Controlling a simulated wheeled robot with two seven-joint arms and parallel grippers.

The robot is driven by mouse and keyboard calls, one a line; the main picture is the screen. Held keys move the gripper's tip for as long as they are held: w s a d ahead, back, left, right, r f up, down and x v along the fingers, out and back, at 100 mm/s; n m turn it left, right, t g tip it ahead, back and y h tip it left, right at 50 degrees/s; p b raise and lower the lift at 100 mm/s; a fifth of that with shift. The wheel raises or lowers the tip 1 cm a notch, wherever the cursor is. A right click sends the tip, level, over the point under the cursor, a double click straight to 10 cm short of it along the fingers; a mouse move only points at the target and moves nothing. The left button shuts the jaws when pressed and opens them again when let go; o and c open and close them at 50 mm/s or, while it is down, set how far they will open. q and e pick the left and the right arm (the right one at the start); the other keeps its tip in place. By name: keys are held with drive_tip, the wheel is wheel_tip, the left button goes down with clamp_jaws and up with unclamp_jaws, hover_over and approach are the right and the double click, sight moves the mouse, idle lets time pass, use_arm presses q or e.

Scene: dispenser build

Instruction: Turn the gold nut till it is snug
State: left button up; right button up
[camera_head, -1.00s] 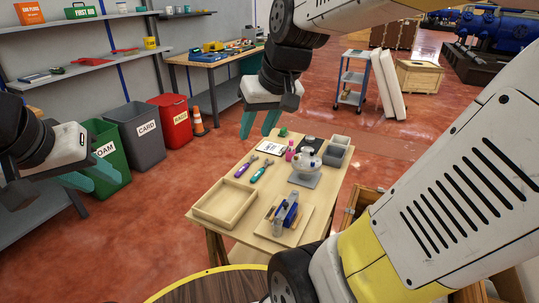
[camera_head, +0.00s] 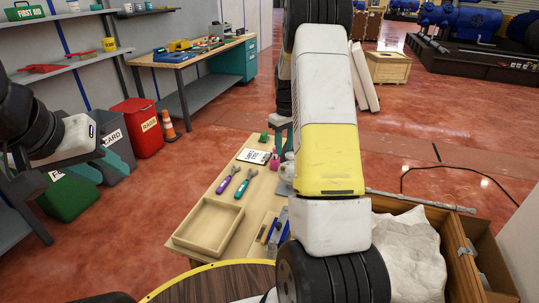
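The gold nut cannot be made out. My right arm covers the right part of the work table (camera_head: 228,157). Only a sliver of the clear dispenser part (camera_head: 287,168) shows at the arm's left edge. My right gripper (camera_head: 281,134) is over the table's far part, near that sliver; it is mostly hidden behind my arm, so its opening cannot be judged. A purple-handled wrench (camera_head: 227,181) and a teal-handled wrench (camera_head: 243,184) lie on the table, left of the arm. My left gripper (camera_head: 101,170) hangs at the left, away from the table, its teal fingers apart and empty.
An empty wooden tray (camera_head: 180,239) sits at the table's near left. A card (camera_head: 253,156), a pink bottle (camera_head: 275,160) and a green item (camera_head: 264,137) stand farther back. A wooden crate (camera_head: 458,250) with white wrapping is at the right. Bins stand at the left.

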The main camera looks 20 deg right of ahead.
sight(284, 167)
drive_tip(key=shift+w+d+f, duration=0.1)
drive_tip(key=shift+f, duration=0.8)
wheel_tip(284, 167, down, 7)
drive_tip(key=shift+r, duration=0.1)
clamp_jaws()
